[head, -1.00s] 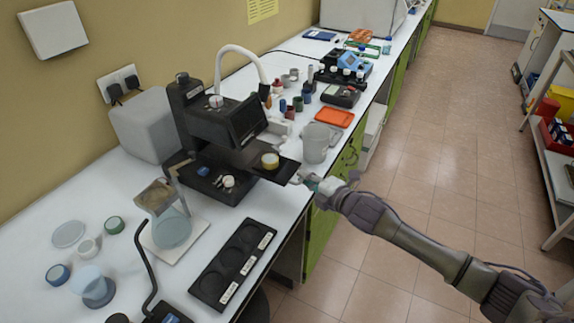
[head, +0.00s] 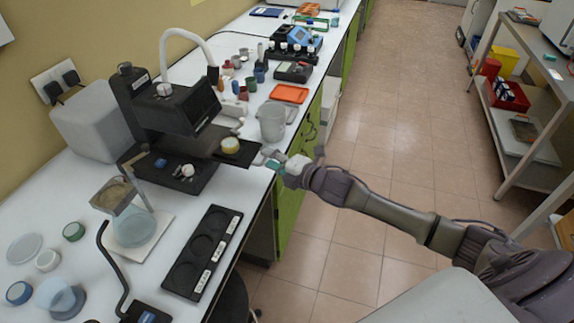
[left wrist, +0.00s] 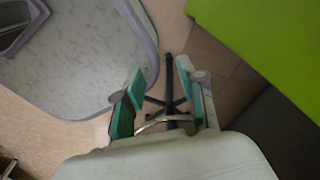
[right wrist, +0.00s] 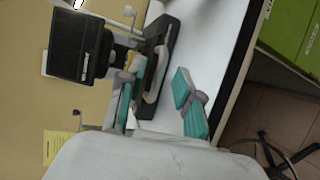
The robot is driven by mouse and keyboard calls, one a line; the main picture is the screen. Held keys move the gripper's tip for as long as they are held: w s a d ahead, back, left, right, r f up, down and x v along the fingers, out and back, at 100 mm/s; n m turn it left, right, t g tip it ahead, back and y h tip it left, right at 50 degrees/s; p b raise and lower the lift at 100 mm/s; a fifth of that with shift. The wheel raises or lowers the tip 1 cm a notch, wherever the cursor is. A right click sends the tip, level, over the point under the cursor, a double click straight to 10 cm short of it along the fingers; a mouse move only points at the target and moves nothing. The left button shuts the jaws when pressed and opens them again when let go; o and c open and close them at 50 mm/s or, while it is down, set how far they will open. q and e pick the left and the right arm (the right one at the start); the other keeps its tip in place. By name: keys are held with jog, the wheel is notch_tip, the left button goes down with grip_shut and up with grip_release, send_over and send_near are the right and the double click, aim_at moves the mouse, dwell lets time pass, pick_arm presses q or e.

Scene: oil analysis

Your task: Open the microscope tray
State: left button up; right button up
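The black microscope (head: 165,105) stands on the white bench by the wall, with a dark screen on its front; it also shows in the right wrist view (right wrist: 85,48). Its flat black tray (head: 246,157) sticks out to the right beneath the head, carrying a small yellow-topped jar (head: 231,145). My right gripper (head: 263,157) is at the tray's outer edge. In the right wrist view its teal fingers (right wrist: 160,92) stand apart, with no object clearly held; contact with the tray cannot be told. My left gripper (left wrist: 155,95) is open and empty, seen only in the left wrist view.
A grey beaker (head: 271,122) stands close behind the tray. An orange tray (head: 289,93) and several small bottles lie farther back. A flask (head: 133,226) and a black holder (head: 203,252) with round recesses are nearer. The aisle floor to the right is clear.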

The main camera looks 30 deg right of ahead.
jog(key=v, duration=1)
jog(key=shift+s, duration=0.35)
jog(key=shift+d, duration=0.15)
